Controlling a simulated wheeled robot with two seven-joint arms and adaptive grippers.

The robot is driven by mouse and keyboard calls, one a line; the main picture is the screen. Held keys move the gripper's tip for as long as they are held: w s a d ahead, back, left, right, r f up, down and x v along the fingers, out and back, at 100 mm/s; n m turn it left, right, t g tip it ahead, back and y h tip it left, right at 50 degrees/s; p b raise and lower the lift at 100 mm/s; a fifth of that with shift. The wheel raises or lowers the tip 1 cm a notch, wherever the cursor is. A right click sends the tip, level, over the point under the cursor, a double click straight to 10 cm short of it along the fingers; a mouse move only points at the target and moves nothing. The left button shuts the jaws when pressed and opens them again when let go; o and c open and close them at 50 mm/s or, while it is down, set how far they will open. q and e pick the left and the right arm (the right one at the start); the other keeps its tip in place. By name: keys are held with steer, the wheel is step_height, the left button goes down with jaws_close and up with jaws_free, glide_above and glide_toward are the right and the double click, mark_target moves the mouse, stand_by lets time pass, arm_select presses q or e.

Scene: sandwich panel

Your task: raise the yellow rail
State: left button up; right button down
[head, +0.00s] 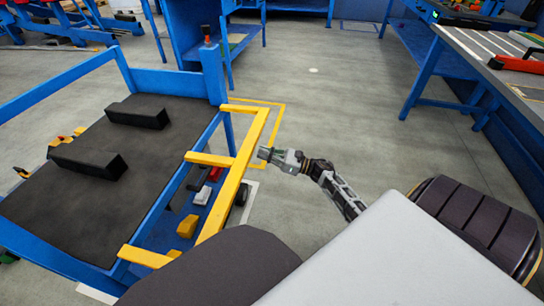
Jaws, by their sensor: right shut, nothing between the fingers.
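The yellow rail (231,197) runs along the near right side of a blue cart (211,62), with yellow arms joining it to the cart frame. It sits out from the cart's dark top, at about the height of the blue side bar or lower. My right gripper (265,153) is shut and empty, just right of the rail's upper middle part. A small gap seems to lie between the fingertips and the rail, but I cannot tell whether they touch. My left gripper is not in view.
Two black blocks (138,116) (88,158) lie on the cart's dark top (190,115). Coloured items, including a yellow one (187,226), sit on a lower level beneath the rail. A workbench (490,60) stands at the right. The grey floor (330,110) between is clear.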

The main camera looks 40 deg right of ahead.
step_height(320, 180, up, 3)
steer(key=shift+r, duration=0.15)
stand_by(0.6)
steer(key=shift+r, duration=0.15)
steer(key=shift+r+p, duration=0.4)
steer(key=shift+p, duration=0.35)
